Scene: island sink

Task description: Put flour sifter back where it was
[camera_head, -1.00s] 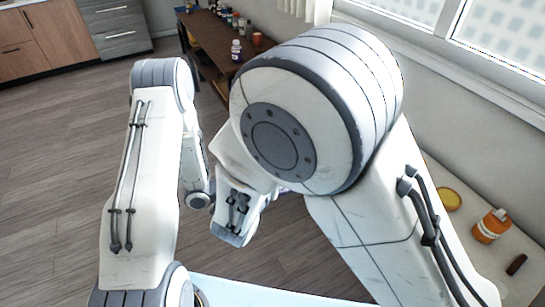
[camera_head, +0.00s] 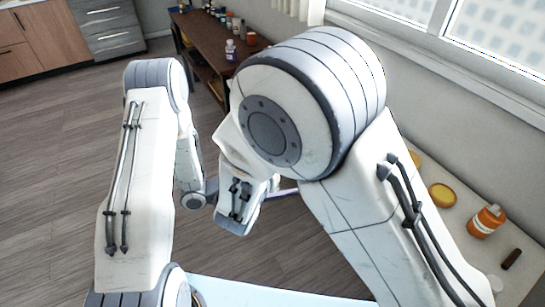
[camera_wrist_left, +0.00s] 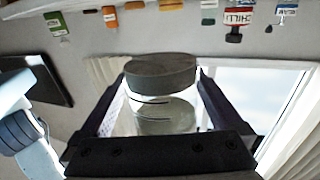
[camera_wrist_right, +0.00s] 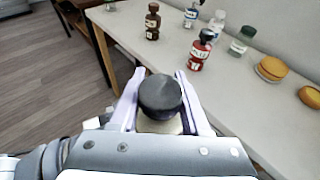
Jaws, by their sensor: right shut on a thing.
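In the right wrist view, my right gripper (camera_wrist_right: 158,82) is shut on a round dark-grey-lidded jar (camera_wrist_right: 160,94) with a pale cream body. In the left wrist view, a clear jar (camera_wrist_left: 165,115) with a grey lid fills the space between the fingers of my left gripper (camera_wrist_left: 160,74), which looks shut on it. I cannot tell which jar is the flour sifter. In the head view, my arms hide both jars; one pale right finger (camera_head: 284,192) shows beside the right wrist.
An orange bottle (camera_head: 486,221) stands at right. A brown table (camera_head: 205,45) with bottles stands farther back.

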